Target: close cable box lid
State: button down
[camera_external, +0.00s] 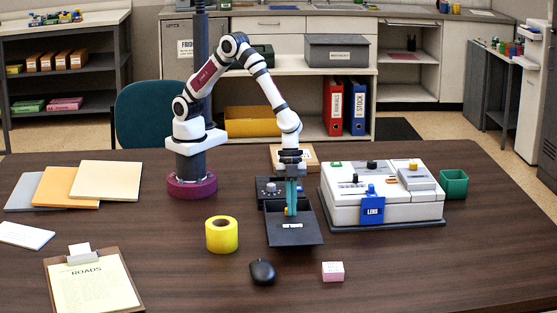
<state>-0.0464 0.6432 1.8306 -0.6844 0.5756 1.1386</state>
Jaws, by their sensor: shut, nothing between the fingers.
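A small dark box, which I take to be the cable box (270,190), stands on the table in front of my arm, with a round knob on its left part. A flat dark panel with a white label (295,237) lies at its near side, and it looks like the lid standing open. My gripper (291,212) points down over the box with its teal fingers shut and empty. The fingertips are close to the far edge of the panel. I cannot tell if they touch it. The gripper hides part of the box's inside.
A white and grey device (345,207) with a blue tag stands close on the right, with a green cup (453,184) beyond. A yellow tape roll (221,235) is at the left.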

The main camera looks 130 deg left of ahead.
jog(key=shift+s+a, duration=0.3)
jog(key=s+a, duration=0.7)
jog(key=shift+s+a, duration=0.2)
jog(key=shift+s, duration=0.05)
jog(key=w+d, duration=0.3)
jog(key=v, duration=1)
jog(key=s+r+n+g+y, duration=0.1)
jog(key=s+r+y, duration=0.1)
jog(key=s, duration=1)
jog(key=s+r+n+g+y, duration=0.1)
jog(key=s+r+n+y, duration=0.1)
jog(key=s, duration=1.1)
jog(key=shift+d+r+g, duration=0.15)
jog(key=shift+r+g, duration=0.25)
jog(key=shift+r, duration=0.35)
